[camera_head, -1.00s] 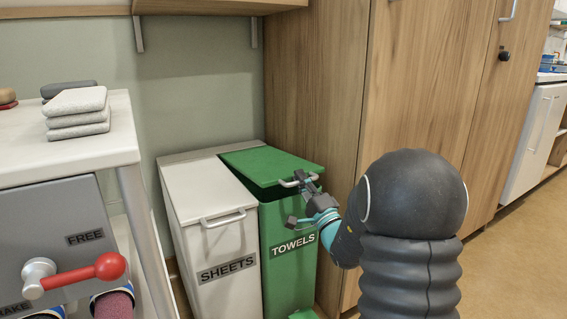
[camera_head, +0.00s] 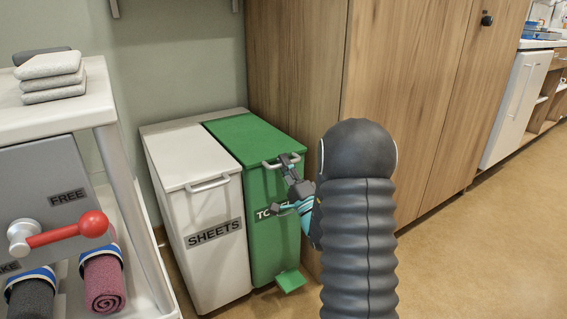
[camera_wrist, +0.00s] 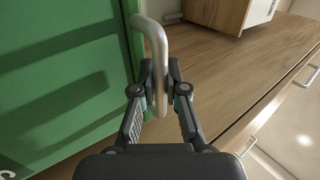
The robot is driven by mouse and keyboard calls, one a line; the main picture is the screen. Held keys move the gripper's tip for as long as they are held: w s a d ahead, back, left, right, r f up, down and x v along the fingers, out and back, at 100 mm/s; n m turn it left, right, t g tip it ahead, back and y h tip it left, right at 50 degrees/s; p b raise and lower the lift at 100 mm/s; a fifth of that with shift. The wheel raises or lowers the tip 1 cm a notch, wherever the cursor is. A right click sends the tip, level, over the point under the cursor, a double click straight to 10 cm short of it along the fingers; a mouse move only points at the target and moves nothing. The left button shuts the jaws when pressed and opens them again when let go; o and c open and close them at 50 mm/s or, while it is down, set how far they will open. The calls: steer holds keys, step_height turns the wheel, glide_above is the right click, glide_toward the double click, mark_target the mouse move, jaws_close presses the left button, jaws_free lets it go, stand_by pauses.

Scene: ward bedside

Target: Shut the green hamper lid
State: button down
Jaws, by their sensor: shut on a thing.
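The green hamper (camera_head: 268,235), labelled TOWELS, stands beside the white SHEETS hamper. Its green lid (camera_head: 243,132) lies level with the white lid, and I see no gap along its front edge. A pale bar handle (camera_head: 270,164) sits at the front of the lid. My gripper (camera_head: 287,165) is at the right part of this handle. In the wrist view my gripper (camera_wrist: 160,82) has a finger on each side of the handle (camera_wrist: 151,32) and is shut on it. Part of the label is hidden behind my gripper.
The white hamper (camera_head: 190,160) stands close on the left. A wooden cabinet (camera_head: 300,70) rises behind and right of the green hamper. A white cart (camera_head: 95,110) with folded cloths (camera_head: 52,75) is at the left. A green pedal (camera_head: 290,280) juts out low in front. The floor at right is clear.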

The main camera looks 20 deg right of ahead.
steer(key=c, duration=1.2)
jaws_free()
steer(key=shift+d+f, duration=0.2)
steer(key=shift+f, duration=0.45)
steer(key=shift+r, duration=0.15)
steer(key=shift+a, duration=0.1)
steer(key=v, duration=0.7)
steer(key=shift+s, duration=0.25)
